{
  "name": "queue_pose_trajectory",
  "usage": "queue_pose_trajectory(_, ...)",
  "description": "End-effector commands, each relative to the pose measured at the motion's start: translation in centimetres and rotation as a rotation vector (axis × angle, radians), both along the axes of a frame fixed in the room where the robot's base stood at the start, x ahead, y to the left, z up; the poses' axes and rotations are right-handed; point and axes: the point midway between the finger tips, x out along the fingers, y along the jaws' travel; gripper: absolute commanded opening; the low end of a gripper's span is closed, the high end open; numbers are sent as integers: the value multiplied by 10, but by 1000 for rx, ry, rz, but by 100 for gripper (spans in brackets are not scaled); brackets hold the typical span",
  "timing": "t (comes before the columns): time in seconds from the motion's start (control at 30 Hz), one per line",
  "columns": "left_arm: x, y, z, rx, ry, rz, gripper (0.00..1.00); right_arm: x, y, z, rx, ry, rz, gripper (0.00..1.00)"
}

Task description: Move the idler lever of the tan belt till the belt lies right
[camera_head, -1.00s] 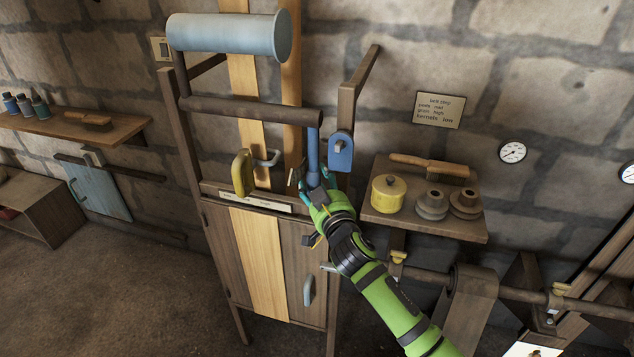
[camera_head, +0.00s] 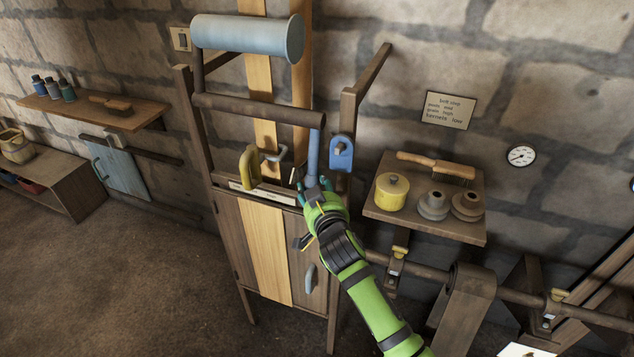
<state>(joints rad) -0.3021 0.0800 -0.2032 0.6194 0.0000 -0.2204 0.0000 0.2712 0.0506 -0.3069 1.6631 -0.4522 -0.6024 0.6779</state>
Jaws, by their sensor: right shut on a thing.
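My right gripper (camera_head: 315,188) is shut on a blue lever (camera_head: 313,155) that hangs below the right end of a dark roller (camera_head: 255,109). The fingers hide the lever's lower end. A light strip (camera_head: 263,245) shows lower down on the cabinet front. I cannot tell how the tan belt sits across its width on the drum. My left gripper is not in view.
A blue bracket (camera_head: 342,154) on the right post is close beside my gripper. A yellow handle (camera_head: 250,166) and a grey one (camera_head: 276,154) stand left of it. A shelf (camera_head: 400,218) at right bears a yellow pot (camera_head: 391,191), a brush and grey pulleys.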

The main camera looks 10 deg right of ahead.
Motion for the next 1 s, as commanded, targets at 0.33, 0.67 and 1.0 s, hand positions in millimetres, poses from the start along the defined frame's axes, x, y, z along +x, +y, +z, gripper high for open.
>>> queue_pose_trajectory(0.33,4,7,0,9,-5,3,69,0,0,0,0,-2,1,69)
queue_pose_trajectory(0.67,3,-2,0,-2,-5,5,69,-7,0,1,1,-3,1,69)
queue_pose_trajectory(1.0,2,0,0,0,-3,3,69,-66,0,11,2,-1,1,69)
